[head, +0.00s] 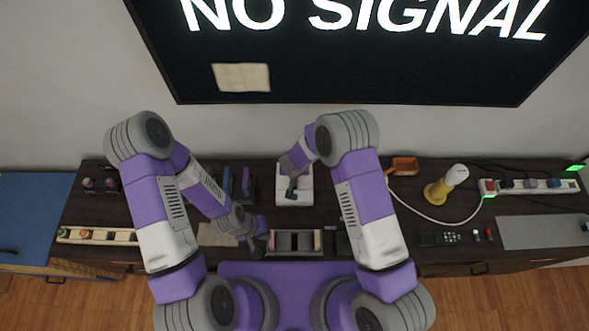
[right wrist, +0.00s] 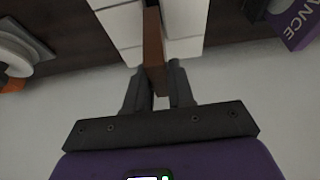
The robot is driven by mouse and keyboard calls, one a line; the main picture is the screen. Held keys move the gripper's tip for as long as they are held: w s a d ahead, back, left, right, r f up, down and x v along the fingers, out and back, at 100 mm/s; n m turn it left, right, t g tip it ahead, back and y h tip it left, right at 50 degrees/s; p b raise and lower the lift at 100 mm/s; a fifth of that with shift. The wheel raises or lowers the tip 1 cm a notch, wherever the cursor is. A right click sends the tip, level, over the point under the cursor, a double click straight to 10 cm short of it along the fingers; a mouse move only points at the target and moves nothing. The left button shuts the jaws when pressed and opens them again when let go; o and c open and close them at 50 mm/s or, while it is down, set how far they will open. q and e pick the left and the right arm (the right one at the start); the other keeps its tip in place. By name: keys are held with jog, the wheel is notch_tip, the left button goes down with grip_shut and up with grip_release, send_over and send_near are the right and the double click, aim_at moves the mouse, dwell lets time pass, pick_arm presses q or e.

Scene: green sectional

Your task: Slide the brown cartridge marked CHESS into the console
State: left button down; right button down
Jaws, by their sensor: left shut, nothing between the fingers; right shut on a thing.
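The white console (head: 305,188) stands at the back middle of the dark desk. It also shows at the top of the right wrist view (right wrist: 122,28). My right gripper (right wrist: 157,88) is shut on the brown cartridge (right wrist: 153,52), which stands on edge. The cartridge's far part lies between the white blocks of the console; how deep it sits cannot be told. No CHESS marking is readable. In the head view my right gripper (head: 292,192) is over the console and hides most of the cartridge. My left gripper (head: 257,250) is shut and empty near the desk's front edge.
Purple and blue upright cases (head: 246,184) stand left of the console; a purple one reads "ANCE" (right wrist: 298,28). A divided rack (head: 295,253) is at the front. An orange tray (head: 403,167), yellow lamp (head: 442,190) with white cord and power strip (head: 530,188) are right.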

jog(key=shift+p, duration=0.85)
dwell(1.1)
jog(key=shift+f+b, duration=1.95)
jog(key=shift+f, duration=0.7)
jog(key=c, duration=0.9)
grip_release()
jog(key=shift+r, duration=0.1)
jog(key=shift+r, duration=0.1)
jog(key=p+v, duration=0.1)
jog(key=v, duration=0.6)
jog(key=shift+s+r, duration=0.15)
jog(key=shift+r, duration=0.05)
